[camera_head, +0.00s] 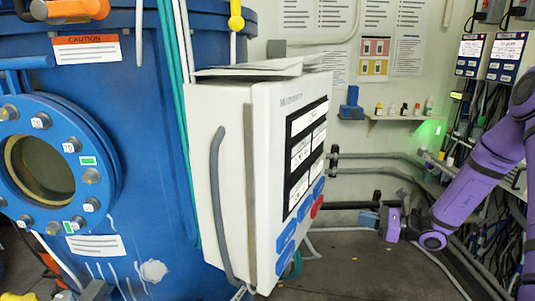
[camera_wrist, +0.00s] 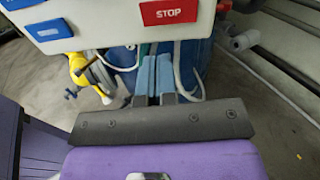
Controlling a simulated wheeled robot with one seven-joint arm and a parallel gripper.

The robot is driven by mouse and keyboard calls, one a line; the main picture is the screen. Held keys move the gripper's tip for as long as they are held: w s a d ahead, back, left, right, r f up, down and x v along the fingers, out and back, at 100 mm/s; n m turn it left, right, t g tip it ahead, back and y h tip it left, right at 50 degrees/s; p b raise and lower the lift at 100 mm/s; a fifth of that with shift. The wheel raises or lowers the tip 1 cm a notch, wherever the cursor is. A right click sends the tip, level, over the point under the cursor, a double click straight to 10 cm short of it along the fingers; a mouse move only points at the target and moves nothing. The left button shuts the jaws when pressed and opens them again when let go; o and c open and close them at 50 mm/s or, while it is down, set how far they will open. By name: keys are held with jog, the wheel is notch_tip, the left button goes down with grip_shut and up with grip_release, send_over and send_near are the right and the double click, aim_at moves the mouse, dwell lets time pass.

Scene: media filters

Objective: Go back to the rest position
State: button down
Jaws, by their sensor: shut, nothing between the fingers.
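My purple arm comes in from the right in the head view. My gripper (camera_head: 368,219) is at its end, low and to the right of the white control box, pointing left. In the wrist view my gripper (camera_wrist: 154,78) shows two blue fingers side by side, shut with nothing held. The box's red STOP button (camera_wrist: 168,12) is at the top of the wrist view, beyond the fingertips and apart from them. The same red button (camera_head: 316,207) is on the box's front in the head view.
The white control box (camera_head: 227,160) stands before a large blue tank (camera_head: 120,90) with a round port. Pipes and cables line the right wall. A small shelf (camera_head: 398,118) holds several bottles. In the wrist view, a yellow fitting (camera_wrist: 78,68) and hoses lie beyond my fingers.

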jog(key=s+a+r+n+g+h, duration=0.3)
jog(key=s+a+r+n+g, duration=0.15)
jog(key=s+r+n, duration=0.3)
jog(key=s+a+r+n+g+h, duration=0.35)
jog(key=s+r+n+g, duration=0.2)
jog(key=r, duration=0.25)
jog(key=s+d+r+n+t+h, duration=0.2)
jog(key=s+r+n+t+h, duration=0.1)
jog(key=s, duration=0.6)
jog(key=s+d+r+n+t+h, duration=0.2)
jog(key=s+r+n+t+h, duration=0.1)
jog(key=s+r+n+h, duration=0.2)
jog(key=s+r+n, duration=0.2)
jog(key=s+r, duration=0.2)
jog(key=shift+s+r+n+h, duration=0.15)
jog(key=shift+r+n+h, duration=0.15)
jog(key=shift+r+h, duration=0.1)
